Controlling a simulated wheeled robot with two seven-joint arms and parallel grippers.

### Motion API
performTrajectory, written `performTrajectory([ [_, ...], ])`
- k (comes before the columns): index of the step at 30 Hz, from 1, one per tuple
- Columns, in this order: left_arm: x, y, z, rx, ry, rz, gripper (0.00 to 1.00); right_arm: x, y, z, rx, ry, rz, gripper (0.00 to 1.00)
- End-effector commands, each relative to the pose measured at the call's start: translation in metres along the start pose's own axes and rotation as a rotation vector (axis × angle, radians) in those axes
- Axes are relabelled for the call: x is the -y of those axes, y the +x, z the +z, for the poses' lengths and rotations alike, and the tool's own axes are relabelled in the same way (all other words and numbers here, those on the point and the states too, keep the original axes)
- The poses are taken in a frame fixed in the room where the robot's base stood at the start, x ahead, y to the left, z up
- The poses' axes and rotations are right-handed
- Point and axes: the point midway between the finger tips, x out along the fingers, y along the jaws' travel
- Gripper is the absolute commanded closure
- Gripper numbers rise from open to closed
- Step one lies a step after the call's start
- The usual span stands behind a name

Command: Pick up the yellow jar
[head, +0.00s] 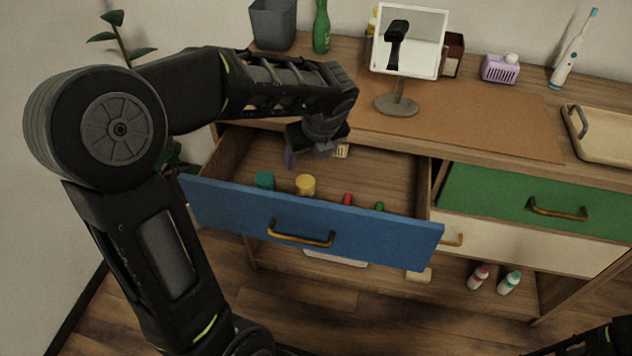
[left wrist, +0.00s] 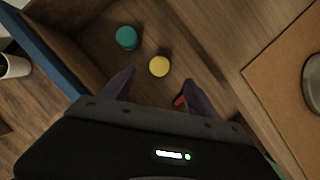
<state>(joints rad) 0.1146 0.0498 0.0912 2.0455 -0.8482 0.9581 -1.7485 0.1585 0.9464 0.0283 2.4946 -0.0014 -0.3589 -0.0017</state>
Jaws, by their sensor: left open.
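The yellow jar (head: 305,185) stands inside the open blue drawer, just behind its front; its lower part is hidden by the drawer front in the head view. In the left wrist view the yellow jar (left wrist: 159,66) shows from above, ahead of and between the fingertips, apart from them. My left gripper (head: 315,150) hangs over the drawer, above and behind the jar. Its two fingers (left wrist: 158,80) are apart with nothing between them. My right gripper does not show; only a bit of my right arm is at the lower right corner of the head view.
A teal-lidded jar (head: 264,180) stands left of the yellow one; it also shows in the wrist view (left wrist: 127,38). Red (head: 347,199) and green (head: 379,207) items are to the right. The blue drawer front (head: 350,235) rises before them. A mirror (head: 397,105) stands on the top.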

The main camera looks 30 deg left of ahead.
Motion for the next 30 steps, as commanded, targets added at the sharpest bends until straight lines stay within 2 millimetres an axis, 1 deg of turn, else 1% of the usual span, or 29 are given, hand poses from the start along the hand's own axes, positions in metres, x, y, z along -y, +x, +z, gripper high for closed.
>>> performTrajectory([
  [1,0.0,0.013,-0.005,0.0,0.0,0.0,0.3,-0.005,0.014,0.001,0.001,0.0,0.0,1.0],
  [6,0.0,0.037,-0.015,0.0,0.0,0.0,0.3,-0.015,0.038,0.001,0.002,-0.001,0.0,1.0],
  [12,0.0,0.059,-0.024,0.0,0.0,0.0,0.3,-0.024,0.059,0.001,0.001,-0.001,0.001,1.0],
  [15,0.0,0.061,-0.025,0.001,0.0,-0.001,0.3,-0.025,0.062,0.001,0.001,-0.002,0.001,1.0],
  [25,0.0,0.061,-0.025,0.0,0.0,0.0,0.3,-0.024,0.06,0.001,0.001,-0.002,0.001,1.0],
  [30,-0.001,0.078,-0.025,-0.002,-0.001,0.002,0.3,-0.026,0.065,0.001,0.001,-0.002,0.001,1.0],
])
